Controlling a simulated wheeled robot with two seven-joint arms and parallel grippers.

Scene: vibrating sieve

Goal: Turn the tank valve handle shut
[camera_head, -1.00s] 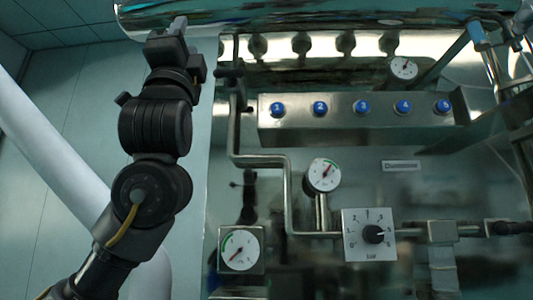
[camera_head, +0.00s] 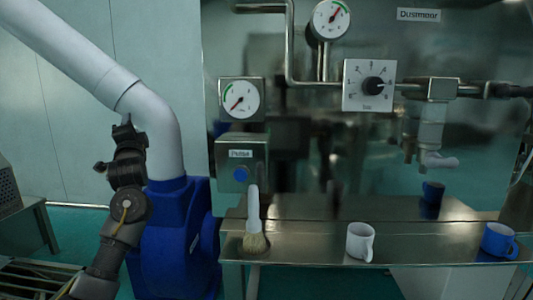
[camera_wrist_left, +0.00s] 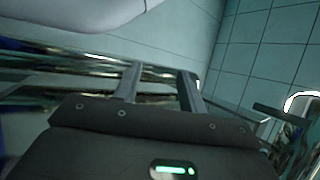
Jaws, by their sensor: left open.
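A pale valve with a short handle (camera_head: 440,160) hangs below a pipe fitting at the right in the head view. I cannot tell for sure that it is the tank valve. My left gripper (camera_head: 126,122) is at the left in the head view, in front of a thick white pipe and far from that valve. In the left wrist view its two fingers (camera_wrist_left: 160,80) stand apart with nothing between them. My right gripper is not in view.
A square dial panel (camera_head: 368,85) and gauges are on the steel machine. A steel shelf (camera_head: 310,255) holds a brush (camera_head: 253,220), a white mug (camera_head: 360,241) and a blue mug (camera_head: 498,240). A blue motor housing (camera_head: 170,245) stands beside my left arm.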

